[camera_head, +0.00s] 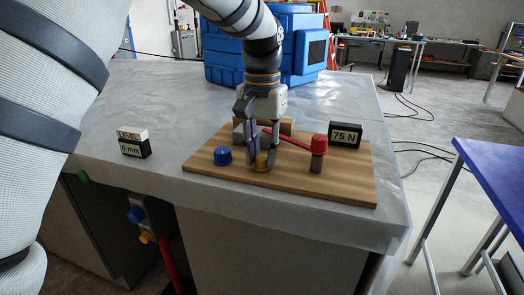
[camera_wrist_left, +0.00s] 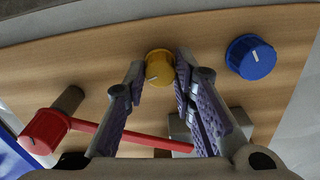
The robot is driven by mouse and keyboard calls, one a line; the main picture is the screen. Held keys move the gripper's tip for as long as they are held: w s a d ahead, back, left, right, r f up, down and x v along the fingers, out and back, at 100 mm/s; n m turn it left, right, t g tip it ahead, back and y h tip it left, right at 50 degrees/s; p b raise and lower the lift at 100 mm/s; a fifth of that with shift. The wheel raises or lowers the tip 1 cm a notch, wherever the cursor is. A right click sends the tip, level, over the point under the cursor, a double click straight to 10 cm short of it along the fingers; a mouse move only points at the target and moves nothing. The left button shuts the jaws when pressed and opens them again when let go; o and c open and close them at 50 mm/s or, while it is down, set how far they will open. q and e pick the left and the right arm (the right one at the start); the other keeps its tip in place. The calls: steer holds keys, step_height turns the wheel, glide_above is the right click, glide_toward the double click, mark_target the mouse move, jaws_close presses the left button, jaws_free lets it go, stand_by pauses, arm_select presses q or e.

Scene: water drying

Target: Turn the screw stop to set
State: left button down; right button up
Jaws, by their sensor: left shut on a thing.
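A wooden board (camera_head: 340,188) lies on the covered table and carries a yellow knob (camera_head: 262,163) near its front edge. The yellow knob also shows in the left wrist view (camera_wrist_left: 158,68), with a light mark on it. My left gripper (camera_head: 262,155) points down, its fingers shut on either side of the yellow knob. A blue knob (camera_head: 222,156) with a white mark stands to the left. A red lever (camera_head: 290,139) runs from a red-capped grey post (camera_head: 317,160) to a grey block, partly hidden behind the gripper. No part in view is labelled as the screw stop.
A display reading 75 N (camera_head: 346,135) stands behind the board at right. A LEVEL display reading 0 mm (camera_head: 133,145) stands at left. A blue container (camera_head: 262,50) is at the back. The table is clear between the LEVEL display and the board.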

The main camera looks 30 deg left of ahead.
mark_target(262, 157)
arm_select(q)
steer(key=shift+m, duration=1.9)
steer(key=c, duration=1.3)
jaws_free()
steer(key=shift+c, duration=0.2)
step_height(262, 157, up, 12)
